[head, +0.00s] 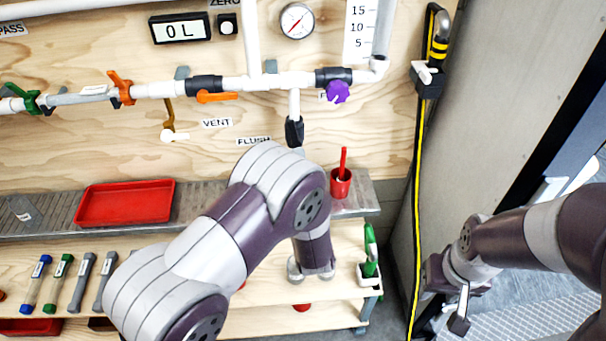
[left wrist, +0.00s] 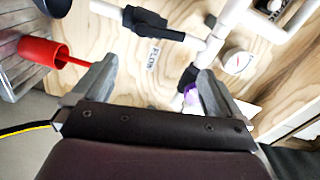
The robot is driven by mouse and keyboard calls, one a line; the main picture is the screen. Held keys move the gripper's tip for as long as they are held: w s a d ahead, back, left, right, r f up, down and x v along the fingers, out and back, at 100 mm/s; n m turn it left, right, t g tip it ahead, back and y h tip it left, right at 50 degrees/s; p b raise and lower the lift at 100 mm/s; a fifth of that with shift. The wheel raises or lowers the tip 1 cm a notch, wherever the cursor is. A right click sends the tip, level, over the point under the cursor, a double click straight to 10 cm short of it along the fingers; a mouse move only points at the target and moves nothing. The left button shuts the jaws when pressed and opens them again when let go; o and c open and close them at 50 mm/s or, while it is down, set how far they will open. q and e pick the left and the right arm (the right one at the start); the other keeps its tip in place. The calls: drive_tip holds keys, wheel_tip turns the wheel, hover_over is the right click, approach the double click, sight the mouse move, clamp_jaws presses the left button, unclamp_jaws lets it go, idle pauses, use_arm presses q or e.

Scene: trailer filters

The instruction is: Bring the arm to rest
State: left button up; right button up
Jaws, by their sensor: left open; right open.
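My left gripper (left wrist: 155,78) is open and empty in the left wrist view, its two fingers spread toward the plywood board. In the head view my left arm reaches in from the bottom, bends above the shelf and drops; its gripper cannot be made out clearly there. My right gripper (head: 444,318) hangs low at the right of the head view, beside the yellow-striped cable. It is open, with nothing seen between its fingers.
A red cup (head: 341,184) with a red stick stands on the grey ledge (head: 200,205), close to my left arm. A red tray (head: 125,203) lies further left. Pipes with a purple valve (head: 336,92) and gauge (head: 297,21) line the board.

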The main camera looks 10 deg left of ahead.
idle(0.5)
use_arm(q)
drive_tip(key=s+d+f+n+g+h+p, duration=0.1)
drive_tip(key=s+d+f+n+g+h, duration=0.3)
drive_tip(key=s+f+n+g+h, duration=0.45)
drive_tip(key=s+a+r+n+g+y+p, duration=0.3)
drive_tip(key=s+a+r+g, duration=0.4)
drive_tip(key=s+a+r, duration=0.4)
drive_tip(key=s+a+n, duration=0.1)
drive_tip(key=s, duration=0.2)
drive_tip(key=shift+r, duration=0.4)
drive_tip(key=shift+g+y, duration=0.25)
